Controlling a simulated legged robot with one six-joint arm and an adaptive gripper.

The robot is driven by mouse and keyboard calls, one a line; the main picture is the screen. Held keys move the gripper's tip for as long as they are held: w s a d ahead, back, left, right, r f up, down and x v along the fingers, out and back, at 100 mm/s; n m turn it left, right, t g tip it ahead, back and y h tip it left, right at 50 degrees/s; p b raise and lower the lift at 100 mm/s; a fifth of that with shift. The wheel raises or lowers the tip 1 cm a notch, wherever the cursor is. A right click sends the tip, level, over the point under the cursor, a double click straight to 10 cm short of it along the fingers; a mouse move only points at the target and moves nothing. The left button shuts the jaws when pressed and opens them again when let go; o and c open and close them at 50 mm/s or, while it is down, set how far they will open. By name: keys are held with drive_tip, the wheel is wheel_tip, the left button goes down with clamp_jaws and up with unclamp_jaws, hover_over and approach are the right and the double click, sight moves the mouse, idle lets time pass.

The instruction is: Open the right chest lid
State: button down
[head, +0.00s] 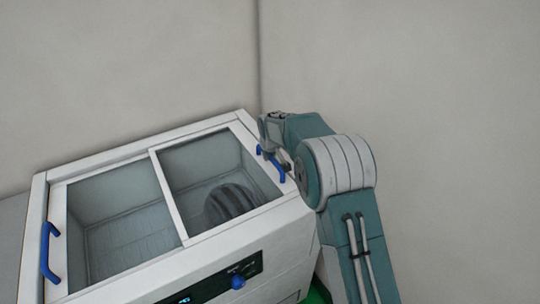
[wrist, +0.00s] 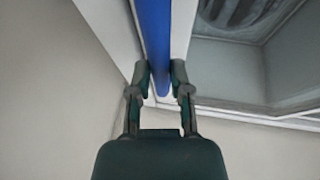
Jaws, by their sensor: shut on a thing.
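The white chest (head: 262,224) has two glass lids side by side. The right lid (head: 213,173) lies flat and appears closed, with a blue handle (head: 281,178) along its right edge. In the wrist view the blue handle (wrist: 156,40) runs down between the fingers of my gripper (wrist: 160,78), which are shut on its near end. In the head view my gripper (head: 276,150) is at the handle's far end, partly hidden by my arm. The left lid (head: 114,213) also looks closed, with its own blue handle (head: 48,252) at the left edge.
A dark striped round thing (head: 231,204) shows through the right glass. The chest's front has a black control panel (head: 210,284) with a blue knob (head: 238,282). Bare walls (head: 400,80) stand close behind. A bit of green (head: 317,292) shows beside my arm.

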drive_tip(key=s+a, duration=0.6)
drive_tip(key=a, duration=0.2)
drive_tip(key=s+a, duration=0.5)
drive_tip(key=a, duration=0.4)
drive_tip(key=s+a, duration=0.6)
drive_tip(key=a, duration=0.2)
drive_tip(key=shift+s+a+f, duration=0.2)
drive_tip(key=shift+s+a, duration=0.15)
drive_tip(key=shift+a, duration=0.05)
drive_tip(key=c, duration=0.6)
unclamp_jaws()
drive_tip(key=shift+r, duration=0.1)
drive_tip(key=shift+s+r, duration=0.1)
drive_tip(key=shift+r, duration=0.4)
drive_tip(key=v, duration=1)
drive_tip(key=shift+s+r, duration=0.2)
drive_tip(key=shift+r, duration=0.15)
drive_tip(key=shift+a, duration=0.1)
